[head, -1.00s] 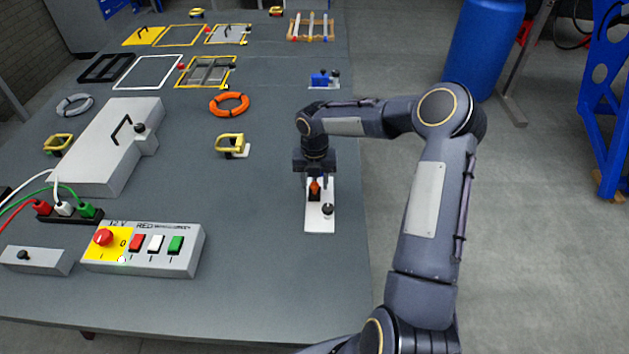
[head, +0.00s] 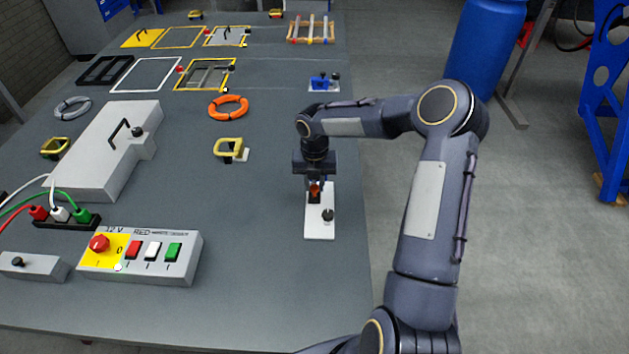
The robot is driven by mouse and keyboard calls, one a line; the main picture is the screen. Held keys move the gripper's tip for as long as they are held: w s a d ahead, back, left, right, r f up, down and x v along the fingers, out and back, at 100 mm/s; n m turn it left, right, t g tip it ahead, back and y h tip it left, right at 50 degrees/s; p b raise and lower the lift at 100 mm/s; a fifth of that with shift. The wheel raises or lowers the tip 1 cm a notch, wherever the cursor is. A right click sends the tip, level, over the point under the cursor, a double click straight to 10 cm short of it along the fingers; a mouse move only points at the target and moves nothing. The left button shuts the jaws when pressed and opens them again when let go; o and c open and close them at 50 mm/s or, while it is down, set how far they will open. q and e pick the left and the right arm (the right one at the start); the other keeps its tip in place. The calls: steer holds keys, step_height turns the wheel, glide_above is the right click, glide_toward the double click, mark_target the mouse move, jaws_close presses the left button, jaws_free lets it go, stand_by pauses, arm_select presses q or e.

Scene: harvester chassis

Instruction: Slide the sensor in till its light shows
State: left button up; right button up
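A small orange part (head: 314,191), which looks like the sensor, is at the upper part of a white plate (head: 319,229) near the table's right edge. The plate also bears a black knob (head: 327,215). My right gripper (head: 315,184) points down over the plate, right at the orange part. Its fingers are small and dark, and whether they are closed on the part cannot be made out. How deep the sensor sits is hidden. A small lamp spot (head: 118,267) on the control box looks whitish. My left gripper is not in view.
The control box (head: 187,265) has a red knob and coloured switches. A grey housing (head: 100,150), a yellow handle piece (head: 229,149), an orange ring (head: 229,107) and a blue block (head: 320,81) lie around. The table between box and plate is clear.

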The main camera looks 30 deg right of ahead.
mark_target(314, 186)
steer(key=shift+o, duration=1.9)
steer(key=shift+w+d+f, duration=0.1)
steer(key=shift+w+d, duration=0.05)
steer(key=shift+w, duration=0.05)
steer(key=shift+r+p, duration=0.5)
steer(key=shift+r, duration=0.2)
step_height(314, 186, up, 4)
steer(key=shift+p, duration=1.1)
steer(key=shift+r, duration=1.25)
